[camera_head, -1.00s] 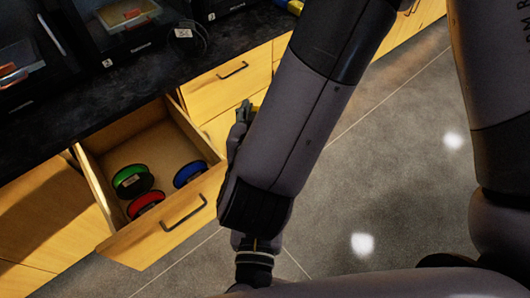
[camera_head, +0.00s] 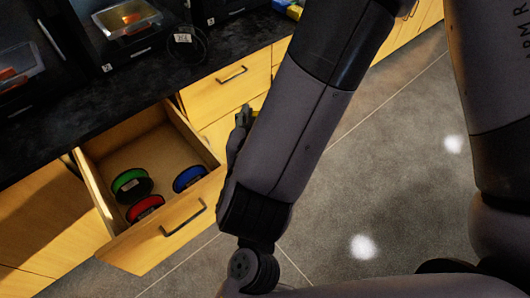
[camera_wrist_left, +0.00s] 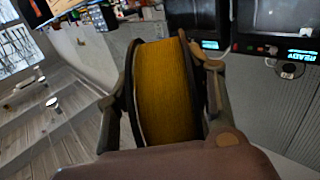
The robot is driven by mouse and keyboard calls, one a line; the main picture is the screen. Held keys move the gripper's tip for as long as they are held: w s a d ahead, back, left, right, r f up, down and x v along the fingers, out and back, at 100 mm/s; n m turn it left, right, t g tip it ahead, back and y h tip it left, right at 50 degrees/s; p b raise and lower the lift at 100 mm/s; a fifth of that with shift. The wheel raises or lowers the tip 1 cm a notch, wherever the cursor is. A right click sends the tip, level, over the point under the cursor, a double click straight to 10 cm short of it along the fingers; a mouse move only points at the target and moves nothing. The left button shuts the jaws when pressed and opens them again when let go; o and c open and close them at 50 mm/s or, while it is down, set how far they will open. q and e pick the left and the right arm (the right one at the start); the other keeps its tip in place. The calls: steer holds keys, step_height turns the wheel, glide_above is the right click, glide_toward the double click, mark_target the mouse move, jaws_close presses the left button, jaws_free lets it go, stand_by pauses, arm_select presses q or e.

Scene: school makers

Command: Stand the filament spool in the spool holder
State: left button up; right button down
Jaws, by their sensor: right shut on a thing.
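A filament spool (camera_wrist_left: 167,92) with yellow-brown filament and dark flanges fills the middle of the left wrist view. The fingers of my left gripper (camera_wrist_left: 165,88) lie against its two sides; its lower part is hidden behind the palm. In the head view my right gripper (camera_head: 241,128) is dark and partly hidden behind my arm. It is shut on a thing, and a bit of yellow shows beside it. I cannot tell whether this is the same spool.
An open wooden drawer (camera_head: 164,240) holds a green spool (camera_head: 131,184), a red spool (camera_head: 146,208) and a blue spool (camera_head: 189,179). Black printers (camera_head: 128,42) stand on the dark counter (camera_head: 120,95). Grey floor (camera_head: 390,130) is clear at right.

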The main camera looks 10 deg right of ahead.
arm_select(q)
steer(key=shift+s+d, duration=0.15)
steer(key=shift+d, duration=0.05)
jaws_close()
arm_select(e)
steer(key=shift+a, duration=0.25)
arm_select(q)
steer(key=shift+r, duration=0.1)
arm_select(e)
steer(key=c, duration=1)
jaws_free()
steer(key=shift+o, duration=0.2)
arm_select(q)
steer(key=shift+a, duration=0.1)
arm_select(e)
steer(key=shift+d, duration=0.15)
